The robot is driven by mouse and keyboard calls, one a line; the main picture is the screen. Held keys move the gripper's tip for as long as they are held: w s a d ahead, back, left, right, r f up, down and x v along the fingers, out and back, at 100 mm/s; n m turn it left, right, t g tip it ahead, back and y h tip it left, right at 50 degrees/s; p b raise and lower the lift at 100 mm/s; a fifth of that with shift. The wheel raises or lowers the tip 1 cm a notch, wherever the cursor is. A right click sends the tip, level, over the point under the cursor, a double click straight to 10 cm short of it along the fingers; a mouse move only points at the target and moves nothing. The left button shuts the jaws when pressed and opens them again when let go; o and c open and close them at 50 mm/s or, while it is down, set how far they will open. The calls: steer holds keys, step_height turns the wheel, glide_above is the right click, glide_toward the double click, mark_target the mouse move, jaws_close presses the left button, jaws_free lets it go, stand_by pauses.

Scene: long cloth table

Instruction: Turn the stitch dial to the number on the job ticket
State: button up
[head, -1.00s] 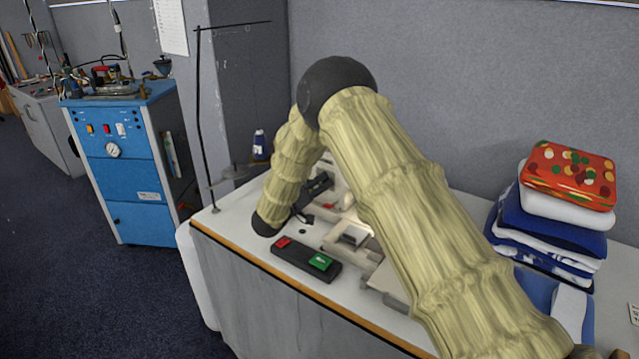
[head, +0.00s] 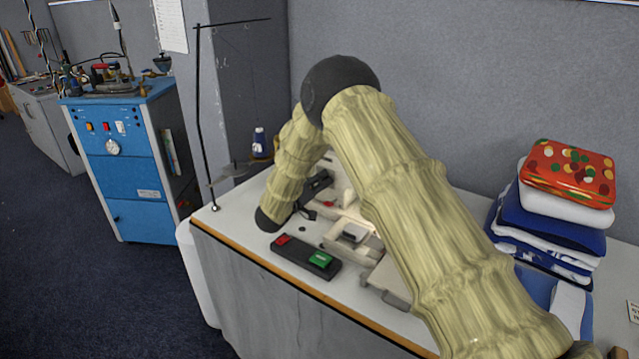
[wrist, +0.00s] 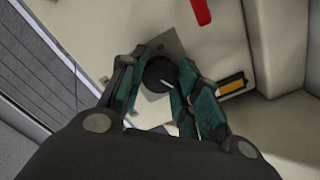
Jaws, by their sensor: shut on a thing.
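The stitch dial (wrist: 157,76) is a dark round knob with a white pointer line, on a square grey plate on the cream sewing machine (wrist: 92,32). In the wrist view the pointer line runs toward the lower right. My gripper (wrist: 158,70) has its teal fingers on either side of the dial, shut on it. Any numbers around the dial are too small or hidden to read. In the head view my arm hides the dial and much of the machine (head: 345,192). A small card (head: 634,312) is cut off at the right edge; I cannot tell whether it is the job ticket.
A red and green switch box (head: 306,257) lies near the table's front edge. Folded cloths (head: 548,228) with a patterned red one (head: 568,174) on top are stacked at right. A thread stand (head: 203,120) rises at the table's left corner. A blue cabinet (head: 122,165) stands beyond.

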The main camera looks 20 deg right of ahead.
steer(key=shift+m, duration=0.4)
steer(key=m+b, duration=0.3)
steer(key=shift+f+m, duration=0.15)
steer(key=shift+m, duration=0.25)
steer(key=m+b, duration=0.3)
steer(key=m, duration=0.1)
steer(key=m+b, duration=0.3)
steer(key=m, duration=0.1)
steer(key=shift+m+y, duration=0.3)
steer(key=shift+m, duration=0.1)
steer(key=m+b, duration=0.4)
steer(key=shift+f, duration=0.1)
steer(key=m+b, duration=1.7)
steer(key=b, duration=0.2)
steer(key=shift+m+t+b, duration=0.3)
steer(key=shift+t+b, duration=0.05)
steer(key=shift+t, duration=0.05)
steer(key=shift+r, duration=0.25)
